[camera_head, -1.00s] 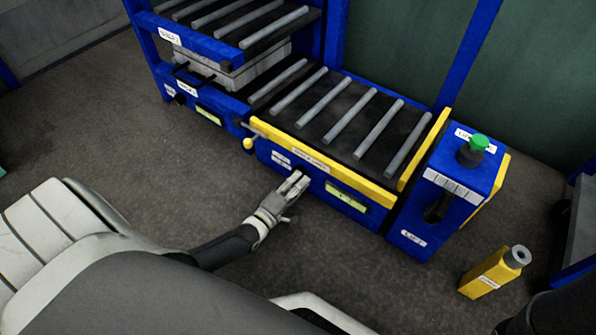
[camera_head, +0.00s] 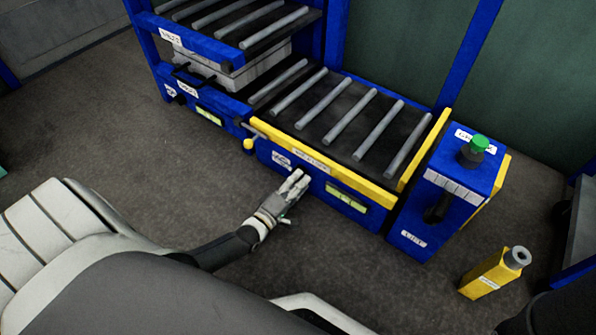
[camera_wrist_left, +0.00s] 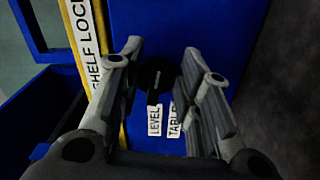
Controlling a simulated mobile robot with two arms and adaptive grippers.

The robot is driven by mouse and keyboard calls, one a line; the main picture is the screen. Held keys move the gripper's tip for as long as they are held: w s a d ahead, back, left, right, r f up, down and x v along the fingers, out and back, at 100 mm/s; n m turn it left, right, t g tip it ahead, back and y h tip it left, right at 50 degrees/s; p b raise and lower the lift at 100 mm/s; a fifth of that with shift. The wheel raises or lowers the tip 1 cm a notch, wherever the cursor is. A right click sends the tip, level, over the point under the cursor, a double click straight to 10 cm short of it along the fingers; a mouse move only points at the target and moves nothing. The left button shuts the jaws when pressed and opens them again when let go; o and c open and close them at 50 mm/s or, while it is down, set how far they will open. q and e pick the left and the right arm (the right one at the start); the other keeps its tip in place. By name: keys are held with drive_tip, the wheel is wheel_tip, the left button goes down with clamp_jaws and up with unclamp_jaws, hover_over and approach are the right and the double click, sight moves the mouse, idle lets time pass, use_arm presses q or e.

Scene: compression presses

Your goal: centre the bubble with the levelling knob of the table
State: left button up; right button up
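The blue table (camera_head: 317,184) has a yellow front edge and a roller top. A yellow-green level vial (camera_head: 346,197) sits on its front; its bubble is too small to make out. In the left wrist view the black levelling knob (camera_wrist_left: 154,78) stands out from the blue front, by labels reading LEVEL and TABLE. My left gripper (camera_head: 295,181) is at the table front, left of the vial. Its fingers (camera_wrist_left: 166,58) are apart on either side of the knob, with a clear gap on the right; contact on the left cannot be told. The knob is hidden in the head view. My right gripper is not in view.
A yellow-knobbed shelf lock lever (camera_head: 249,143) is left of the hand. A second vial (camera_head: 209,115) is on the press at left. A blue lift box (camera_head: 450,190) with a green button stands right. A yellow block (camera_head: 490,274) is on the floor.

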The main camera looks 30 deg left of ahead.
use_arm(q)
drive_tip(key=shift+s, duration=0.1)
drive_tip(key=s+a, duration=0.1)
drive_tip(key=s, duration=1)
drive_tip(key=shift+s, duration=0.4)
